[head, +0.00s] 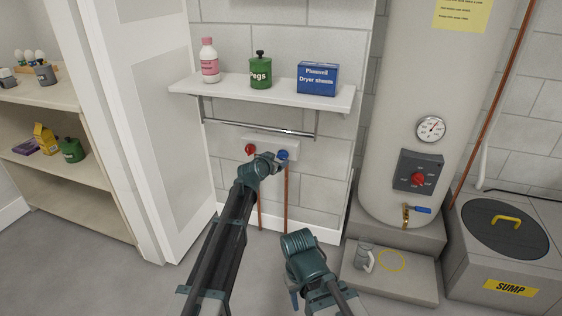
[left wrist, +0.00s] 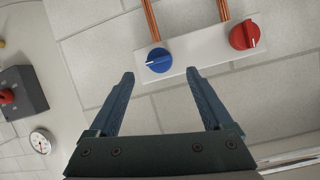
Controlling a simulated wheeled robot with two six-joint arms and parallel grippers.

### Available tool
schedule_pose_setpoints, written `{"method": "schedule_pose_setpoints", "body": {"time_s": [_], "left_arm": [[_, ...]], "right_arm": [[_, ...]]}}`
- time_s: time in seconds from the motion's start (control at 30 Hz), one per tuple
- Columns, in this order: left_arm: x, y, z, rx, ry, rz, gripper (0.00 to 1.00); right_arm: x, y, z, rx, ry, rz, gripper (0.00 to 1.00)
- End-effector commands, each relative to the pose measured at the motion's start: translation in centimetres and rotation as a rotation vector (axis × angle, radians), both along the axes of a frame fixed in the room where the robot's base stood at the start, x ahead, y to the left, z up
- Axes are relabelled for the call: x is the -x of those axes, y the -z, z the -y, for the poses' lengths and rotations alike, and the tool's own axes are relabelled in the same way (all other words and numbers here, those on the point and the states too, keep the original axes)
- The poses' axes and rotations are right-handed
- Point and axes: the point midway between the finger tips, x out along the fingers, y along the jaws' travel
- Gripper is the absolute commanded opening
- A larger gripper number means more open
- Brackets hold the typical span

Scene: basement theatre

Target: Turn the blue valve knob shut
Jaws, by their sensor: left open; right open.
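The blue valve knob (head: 283,155) sits on a pale wall plate under the shelf, at the right of a red knob (head: 250,149). In the left wrist view the blue knob (left wrist: 158,60) is round with a white pointer mark, and a copper pipe meets the plate beside it. My left gripper (left wrist: 161,74) is open, its two fingers apart, with the blue knob just beyond and between the tips; I see no contact. In the head view my left gripper (head: 277,162) partly covers the plate. My right gripper (head: 294,298) is low over the floor, open, with nothing seen in it.
A shelf (head: 262,92) with a bottle, a green tin and a blue box is above, with a metal rail (head: 260,128) below it. The water heater (head: 400,110) stands right, with a blue-handled tap (head: 420,210). A sump box (head: 510,255) is at far right.

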Motion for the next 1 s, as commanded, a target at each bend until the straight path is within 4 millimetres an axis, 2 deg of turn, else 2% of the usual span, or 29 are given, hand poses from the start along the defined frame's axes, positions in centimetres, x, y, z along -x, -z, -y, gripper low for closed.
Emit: {"method": "schedule_pose_setpoints", "body": {"time_s": [0.03,0.1,0.3,0.67,1.0], "left_arm": [[-1.5,0.9,0.5,-0.001,0.000,0.000,0.84],[-2.8,1.4,0.9,-0.001,0.000,0.000,0.84],[-5.4,2.4,1.8,0.000,0.000,0.000,0.84],[-5.8,2.5,2.0,0.000,-0.001,0.000,0.84],[-5.8,2.5,1.9,0.000,-0.001,0.000,0.22]], "right_arm": [[0.0,0.9,0.0,0.000,0.001,0.000,0.50],[0.0,1.4,0.0,0.000,0.003,0.000,0.50],[0.0,2.4,0.0,0.000,0.005,0.001,0.50],[0.0,2.5,0.0,0.000,0.005,0.001,0.50],[0.0,2.5,0.0,0.000,0.005,0.001,0.50]]}}
